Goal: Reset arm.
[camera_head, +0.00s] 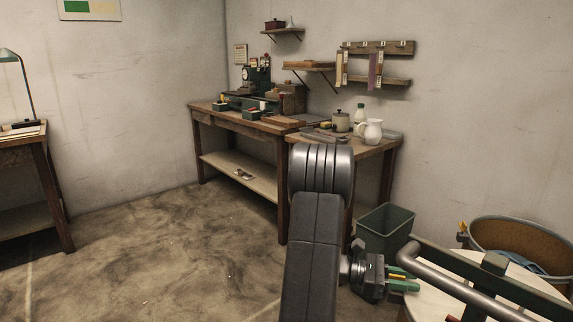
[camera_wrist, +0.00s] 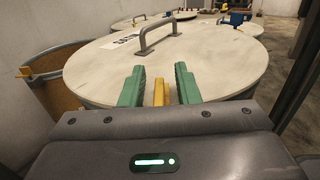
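My gripper (camera_head: 417,280) is at the lower right of the head view, beside the round pale lid (camera_head: 440,300). In the wrist view my gripper (camera_wrist: 160,70) shows two green fingers standing apart, pointing at the lid (camera_wrist: 215,62) of a large drum. A short yellow piece (camera_wrist: 160,93) sits between the fingers, with a gap on each side; I cannot tell whether it belongs to the gripper. No held object is clear. My dark arm rises in the middle of the head view and hides part of the workbench.
A metal bar handle (camera_wrist: 160,34) stands up from the lid. An open drum (camera_head: 520,243) is at the right, and a dark green bin (camera_head: 385,228) stands behind the gripper. A wooden workbench (camera_head: 235,122) holds machinery. The floor (camera_head: 150,250) at left is clear.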

